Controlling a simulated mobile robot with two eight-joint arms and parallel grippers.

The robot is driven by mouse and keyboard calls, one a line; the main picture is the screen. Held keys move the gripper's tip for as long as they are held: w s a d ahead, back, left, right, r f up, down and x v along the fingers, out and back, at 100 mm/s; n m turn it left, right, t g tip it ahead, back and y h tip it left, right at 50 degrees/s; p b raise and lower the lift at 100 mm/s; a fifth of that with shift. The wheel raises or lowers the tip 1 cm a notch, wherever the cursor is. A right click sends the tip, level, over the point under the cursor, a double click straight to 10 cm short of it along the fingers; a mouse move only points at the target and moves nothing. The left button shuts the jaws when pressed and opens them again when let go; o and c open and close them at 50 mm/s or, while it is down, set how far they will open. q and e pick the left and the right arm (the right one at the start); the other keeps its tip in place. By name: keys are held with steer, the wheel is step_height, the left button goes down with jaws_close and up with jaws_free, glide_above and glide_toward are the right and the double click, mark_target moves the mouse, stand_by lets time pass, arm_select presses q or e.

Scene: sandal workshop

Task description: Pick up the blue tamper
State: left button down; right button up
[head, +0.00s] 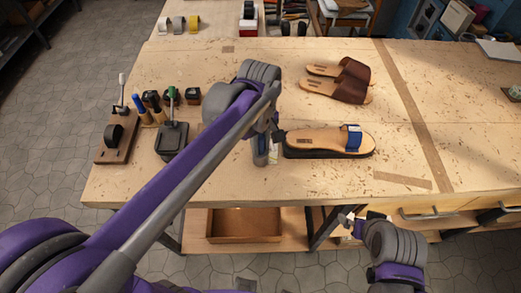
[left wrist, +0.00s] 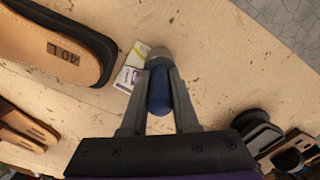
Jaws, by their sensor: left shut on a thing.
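The blue tamper (left wrist: 160,92) has a blue handle and a grey rounded end. My left gripper (left wrist: 161,82) is shut on it, with one finger on each side of the handle in the left wrist view. In the head view, the left gripper (head: 268,133) is over the workbench, just left of the sandal with the blue strap. The tamper (head: 261,154) shows below it, partly hidden by my arm. I cannot tell whether it touches the bench. My right gripper (head: 349,218) is at the bench's front edge; its finger opening is unclear.
The sandal with the blue strap (head: 325,141) lies close right of the tamper. Brown sandals (head: 338,80) lie behind. A small printed card (left wrist: 134,68) is beside the tamper. Tools and a black stand (head: 172,140) are at the left. The bench's right side (head: 465,120) is mostly clear.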

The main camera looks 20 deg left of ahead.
arm_select(q)
step_height(320, 180, up, 10)
steer(key=shift+r, duration=0.1)
arm_select(e)
steer(key=shift+w+r, duration=0.15)
steer(key=shift+r, duration=0.15)
arm_select(q)
steer(key=c, duration=1.2)
jaws_free()
steer(key=shift+c, duration=0.2)
jaws_close()
steer(key=shift+d, duration=0.1)
